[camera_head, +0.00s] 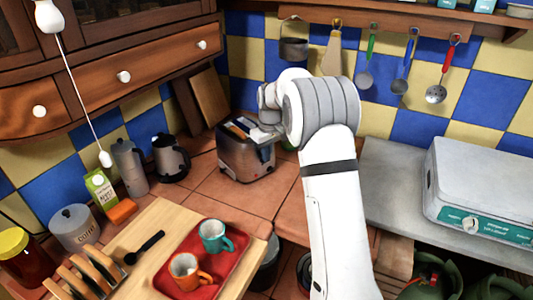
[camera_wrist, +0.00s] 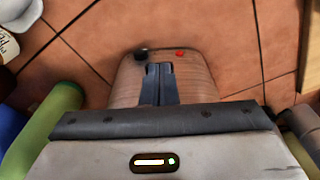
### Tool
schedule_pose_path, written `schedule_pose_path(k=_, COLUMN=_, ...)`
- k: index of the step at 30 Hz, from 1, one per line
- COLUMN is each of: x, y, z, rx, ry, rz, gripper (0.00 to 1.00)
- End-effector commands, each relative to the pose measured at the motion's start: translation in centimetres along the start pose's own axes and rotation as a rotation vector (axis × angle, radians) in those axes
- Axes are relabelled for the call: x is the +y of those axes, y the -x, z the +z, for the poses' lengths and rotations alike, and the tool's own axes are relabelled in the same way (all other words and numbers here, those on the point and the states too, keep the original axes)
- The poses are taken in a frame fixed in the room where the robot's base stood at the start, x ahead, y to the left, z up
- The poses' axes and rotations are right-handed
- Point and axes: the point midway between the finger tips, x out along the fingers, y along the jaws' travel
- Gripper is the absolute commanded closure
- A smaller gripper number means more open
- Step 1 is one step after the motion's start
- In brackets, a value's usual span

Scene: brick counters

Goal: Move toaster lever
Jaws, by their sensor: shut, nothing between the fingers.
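The metal toaster (camera_head: 247,160) stands on the tiled counter against the back corner, with slots on top. In the wrist view, a rounded metal surface that seems to be its end (camera_wrist: 190,80) shows a black knob (camera_wrist: 141,54), perhaps the lever, and a small red spot (camera_wrist: 180,53). My gripper (camera_wrist: 159,69) is shut and empty, its dark fingertips in front of this surface, just below and right of the knob in the picture. I cannot tell whether they touch it.
A red tray (camera_head: 208,279) with two cups sits on a wooden board in front. A white scale-like box (camera_head: 480,190) is at right. Bare tiles lie in front of the toaster.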

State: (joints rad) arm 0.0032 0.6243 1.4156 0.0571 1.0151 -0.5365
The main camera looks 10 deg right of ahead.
Motion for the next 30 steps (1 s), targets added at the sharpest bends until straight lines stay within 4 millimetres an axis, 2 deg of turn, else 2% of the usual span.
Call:
schedule_pose_path(k=2, x=0.0, y=-1.5, z=0.2, rx=-0.001, ry=0.0, rz=-0.001, gripper=1.0)
schedule_pose_path(k=9, x=0.0, y=-0.9, z=0.3, rx=0.0, ry=-0.001, rz=0.0, gripper=1.0)
schedule_pose_path(k=17, x=0.0, y=0.3, z=3.0, rx=0.001, ry=-0.002, rz=0.001, gripper=1.0)
schedule_pose_path(k=26, x=0.0, y=0.5, z=3.0, rx=0.001, ry=-0.001, rz=0.001, gripper=1.0)
schedule_pose_path(k=30, x=0.1, y=1.8, z=3.0, rx=0.002, ry=-0.001, rz=0.001, gripper=1.0)
